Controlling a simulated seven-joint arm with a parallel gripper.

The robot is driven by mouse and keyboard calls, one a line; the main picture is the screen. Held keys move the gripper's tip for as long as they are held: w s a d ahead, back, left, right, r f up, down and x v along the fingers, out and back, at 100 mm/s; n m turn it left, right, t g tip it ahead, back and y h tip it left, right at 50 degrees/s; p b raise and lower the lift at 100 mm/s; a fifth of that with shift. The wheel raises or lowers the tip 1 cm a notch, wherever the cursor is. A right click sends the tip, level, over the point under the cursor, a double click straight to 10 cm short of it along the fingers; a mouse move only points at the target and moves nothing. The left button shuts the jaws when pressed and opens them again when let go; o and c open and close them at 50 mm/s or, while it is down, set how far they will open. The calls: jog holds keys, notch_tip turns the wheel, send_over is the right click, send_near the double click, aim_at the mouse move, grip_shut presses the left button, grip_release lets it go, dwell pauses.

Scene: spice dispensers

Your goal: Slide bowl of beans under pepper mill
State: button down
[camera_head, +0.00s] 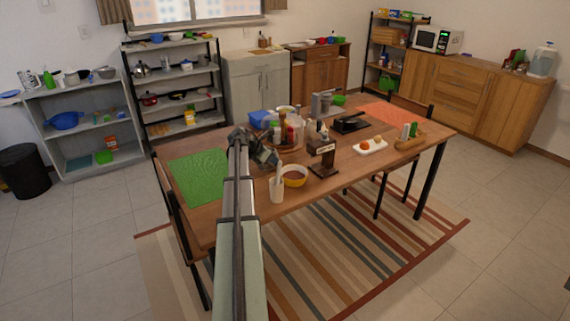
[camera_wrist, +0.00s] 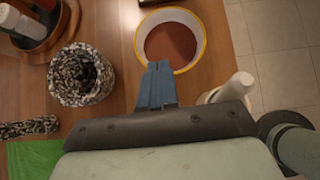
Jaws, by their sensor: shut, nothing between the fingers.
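The yellow-rimmed white bowl (camera_head: 293,181) holds brown beans and stands on the table near its front edge. In the wrist view the bowl (camera_wrist: 203,40) is at the top centre. My gripper (camera_wrist: 156,68) is shut and empty, with its blue fingertips at the bowl's near rim; I cannot tell if they touch it. A dark wooden dispenser with a white label (camera_head: 325,149), which looks like the pepper mill, stands on the table just right of the bowl. The bowl is beside it, not under it. In the head view my arm hides part of the table and the fingers are unclear.
A white cup with utensils (camera_head: 276,190) stands close to the bowl, front left. A speckled woven pot (camera_wrist: 80,78) is left of my fingers. A round wooden tray with bottles (camera_wrist: 38,30) is behind it. A green mat (camera_head: 198,176) covers the table's left end.

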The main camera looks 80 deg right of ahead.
aim_at(301, 169)
jog(key=x, duration=0.9)
jog(key=shift+s+d+f, duration=0.1)
jog(key=shift+d+f, duration=0.15)
jog(key=shift+f, duration=0.05)
jog(key=shift+s+d+r, duration=0.15)
jog(key=shift+s+d, duration=0.6)
jog(key=shift+d, duration=0.05)
jog(key=shift+s+d, duration=0.5)
jog(key=shift+s, duration=0.1)
jog(key=shift+d, duration=0.1)
jog(key=shift+s+d, duration=0.9)
jog(key=shift+s, duration=0.05)
jog(key=shift+w+a, duration=0.1)
jog(key=shift+a, duration=0.05)
